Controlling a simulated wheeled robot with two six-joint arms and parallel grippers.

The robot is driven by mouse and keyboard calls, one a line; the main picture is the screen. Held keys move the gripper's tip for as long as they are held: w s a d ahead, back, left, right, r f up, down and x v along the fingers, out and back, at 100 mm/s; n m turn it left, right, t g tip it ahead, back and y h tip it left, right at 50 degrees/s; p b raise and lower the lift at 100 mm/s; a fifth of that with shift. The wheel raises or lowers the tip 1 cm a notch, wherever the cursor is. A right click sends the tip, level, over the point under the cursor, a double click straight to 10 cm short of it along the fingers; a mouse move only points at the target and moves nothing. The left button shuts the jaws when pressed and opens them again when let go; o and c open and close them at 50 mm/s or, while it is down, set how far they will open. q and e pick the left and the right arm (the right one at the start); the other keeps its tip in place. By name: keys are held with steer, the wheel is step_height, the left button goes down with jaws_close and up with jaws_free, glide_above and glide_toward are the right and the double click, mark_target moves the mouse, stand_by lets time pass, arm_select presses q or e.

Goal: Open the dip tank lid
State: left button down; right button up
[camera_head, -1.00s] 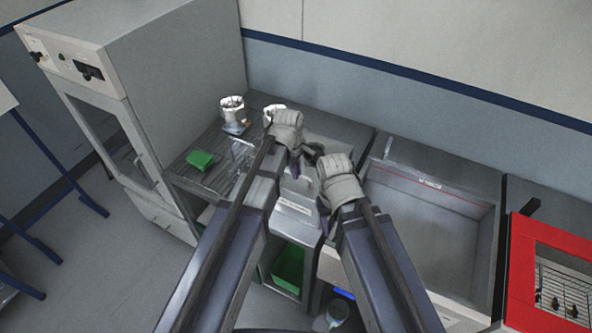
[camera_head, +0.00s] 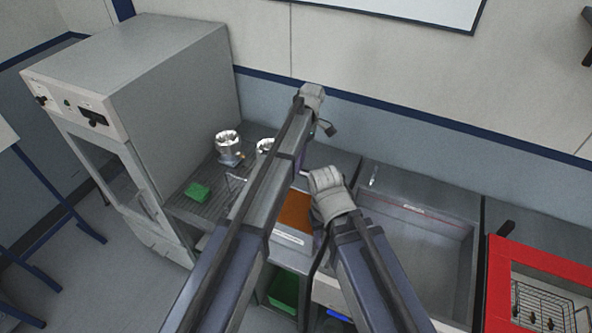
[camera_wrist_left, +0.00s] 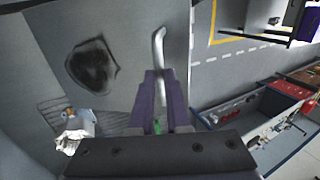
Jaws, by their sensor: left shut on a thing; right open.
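The dip tank (camera_head: 291,240) stands in the middle of the bench in the head view, with a white label on its front. An orange-brown surface shows inside its top. My left gripper (camera_wrist_left: 160,80) is shut on a silver bar handle (camera_wrist_left: 159,45) in the wrist view. In the head view my left gripper (camera_head: 303,160) is raised behind the tank, largely hidden by its own arm. The lid itself is mostly hidden there. My right gripper (camera_head: 328,195) is open and empty at the tank's right side, its fingers mostly hidden by the wrist.
Metal housings (camera_head: 229,148) and a green block (camera_head: 197,190) are on the rack left of the tank. A tall grey cabinet (camera_head: 170,75) stands farther left. A wide basin (camera_head: 425,245) is at right, then a red-framed unit (camera_head: 500,290). A wall is behind.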

mark_target(293, 185)
arm_select(q)
steer(key=shift+w+d+r, duration=0.1)
steer(key=shift+w+r, duration=0.15)
steer(key=shift+w, duration=0.1)
steer(key=c, duration=0.9)
jaws_free()
steer(key=s+f+b, duration=0.1)
steer(key=f, duration=0.1)
steer(key=s+a+f+t+b, duration=0.1)
steer(key=s, duration=0.1)
steer(key=s+a+f+t+h+b, duration=0.1)
steer(key=s+f+b, duration=0.1)
steer(key=shift+s+f, duration=0.1)
steer(key=shift+f, duration=0.25)
steer(key=shift+s+a+f+t+h+b, duration=0.25)
steer(key=shift+s+f+t+b, duration=0.35)
steer(key=shift+f+b, duration=0.7)
steer(key=shift+s+a+f+t+h+b, duration=0.2)
steer(key=shift+s+f+t+h+b, duration=0.15)
steer(key=shift+f+t+b, duration=0.7)
steer(key=shift+s+a+f+t+h+b, duration=0.25)
steer(key=shift+s+f+t+b, duration=0.25)
steer(key=shift+f+b, duration=1.05)
